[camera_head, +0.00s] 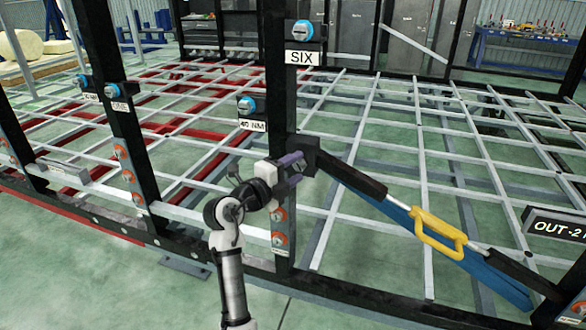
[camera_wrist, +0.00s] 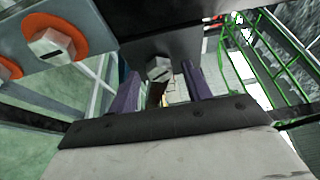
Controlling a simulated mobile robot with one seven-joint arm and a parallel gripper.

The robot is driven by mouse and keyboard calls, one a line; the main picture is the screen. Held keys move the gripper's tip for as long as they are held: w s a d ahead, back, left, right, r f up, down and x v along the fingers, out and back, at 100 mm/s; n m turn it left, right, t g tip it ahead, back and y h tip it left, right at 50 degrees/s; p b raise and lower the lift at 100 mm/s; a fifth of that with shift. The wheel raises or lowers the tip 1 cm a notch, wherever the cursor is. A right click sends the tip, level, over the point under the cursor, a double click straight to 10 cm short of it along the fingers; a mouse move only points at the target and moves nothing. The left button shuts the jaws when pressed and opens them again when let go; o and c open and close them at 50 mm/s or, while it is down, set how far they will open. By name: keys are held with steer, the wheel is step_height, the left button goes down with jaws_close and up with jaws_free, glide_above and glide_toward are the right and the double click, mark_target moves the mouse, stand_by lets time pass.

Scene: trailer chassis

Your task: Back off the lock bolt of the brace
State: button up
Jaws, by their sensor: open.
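The brace (camera_head: 352,176) slants from a black bracket on the post marked SIX down to the right. It has a yellow turnbuckle-like handle (camera_head: 437,232) in its middle. My gripper (camera_head: 294,167), with purple fingers, is at the brace's upper end beside that bracket. In the wrist view my gripper (camera_wrist: 160,75) is open, its two fingers apart. A grey hex bolt head (camera_wrist: 158,68) on a dark plate shows between and beyond the fingertips; it appears to be the brace's lock bolt. Whether the fingers touch it I cannot tell.
The black post (camera_head: 278,90) carries blue-headed bolts and, lower down, orange-ringed bolts (camera_head: 278,240). One orange-ringed bolt (camera_wrist: 55,45) is close on the left in the wrist view. A blue bar (camera_head: 400,215) runs beneath the brace. A grey bar grid (camera_head: 420,150) lies behind.

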steer(key=c, duration=1)
steer(key=shift+f+n+b, duration=0.15)
steer(key=shift+n+b, duration=0.15)
steer(key=shift+b, duration=0.2)
